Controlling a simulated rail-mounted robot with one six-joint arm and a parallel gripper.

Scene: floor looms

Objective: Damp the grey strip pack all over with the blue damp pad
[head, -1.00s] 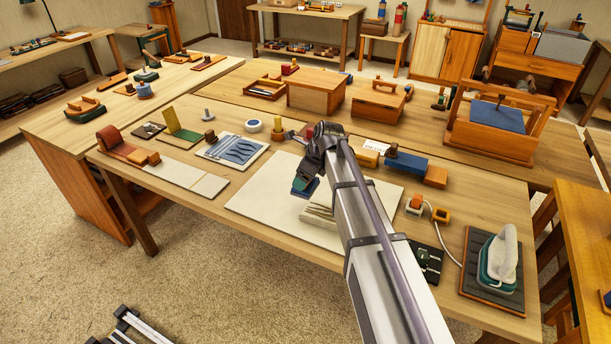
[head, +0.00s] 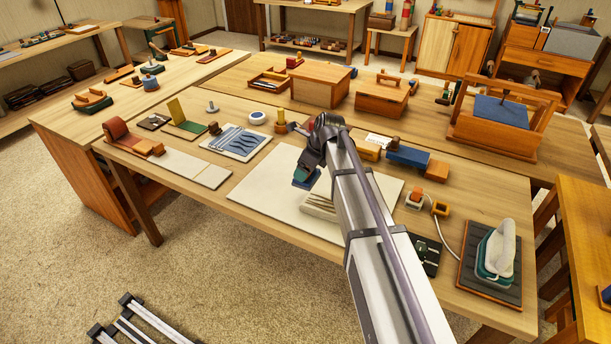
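The grey strip pack (head: 318,206) lies on the pale board (head: 256,197) in the middle of the near bench. It looks like a low stack of pale strips with dark lines; my arm hides its right part. My gripper (head: 304,170) is over the board, just behind the pack's left end. It is shut on the blue damp pad (head: 303,181), a small blue block with a bit of green above it. The pad seems slightly above the board; whether it touches the pack cannot be told.
An iron (head: 495,252) stands on a dark rest at the right, with a cord to small orange blocks (head: 439,208). A tray of blue tools (head: 236,143) and pale panels (head: 182,165) lie left. A blue block (head: 408,157) sits behind my arm. The board's left part is bare.

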